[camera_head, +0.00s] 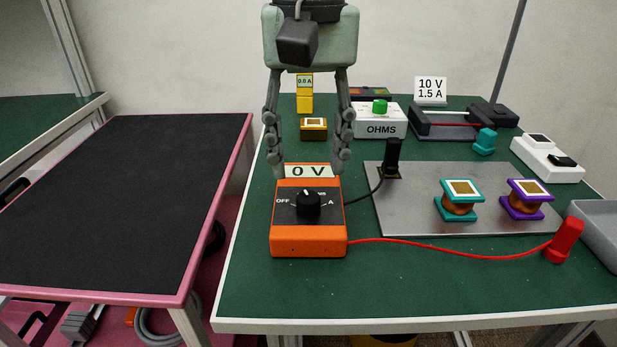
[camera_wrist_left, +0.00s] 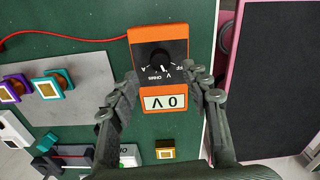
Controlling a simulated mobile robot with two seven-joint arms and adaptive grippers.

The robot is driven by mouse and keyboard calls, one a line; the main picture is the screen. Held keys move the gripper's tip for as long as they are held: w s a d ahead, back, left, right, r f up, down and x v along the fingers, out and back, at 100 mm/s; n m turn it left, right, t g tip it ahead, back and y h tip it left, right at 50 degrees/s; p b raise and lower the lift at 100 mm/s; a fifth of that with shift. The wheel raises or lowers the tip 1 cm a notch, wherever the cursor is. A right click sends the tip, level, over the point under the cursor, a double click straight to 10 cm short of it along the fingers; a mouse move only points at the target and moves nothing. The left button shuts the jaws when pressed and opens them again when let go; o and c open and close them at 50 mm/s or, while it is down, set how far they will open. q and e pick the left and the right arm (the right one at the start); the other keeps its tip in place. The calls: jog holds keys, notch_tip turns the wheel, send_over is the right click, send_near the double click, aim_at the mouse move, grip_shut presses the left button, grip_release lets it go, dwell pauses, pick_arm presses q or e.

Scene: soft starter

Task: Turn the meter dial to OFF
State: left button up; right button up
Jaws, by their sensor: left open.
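The orange meter (camera_head: 308,245) stands near the front left of the green table, with a black face, a round black dial (camera_head: 308,205) and a display (camera_head: 310,171) reading 0 V. OFF is printed left of the dial and A right of it. The dial's white mark points roughly up, away from OFF; its exact label is hard to read. My left gripper (camera_head: 308,165) is open and points down over the meter's display end. In the left wrist view, its fingers (camera_wrist_left: 163,85) straddle the display end, and the dial (camera_wrist_left: 160,60) shows uncovered beyond. My right gripper is out of view.
A red lead runs to a red plug (camera_head: 564,240); a black lead runs to a black plug (camera_head: 392,157) on a grey plate (camera_head: 410,215). Two coils stand on that plate. An OHMS box (camera_head: 380,128) stands behind. Bare table lies in front of the meter.

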aim_at(308, 197)
pick_arm(q)
jog(key=shift+w+f, duration=0.1)
jog(key=shift+f, duration=2.6)
grip_shut()
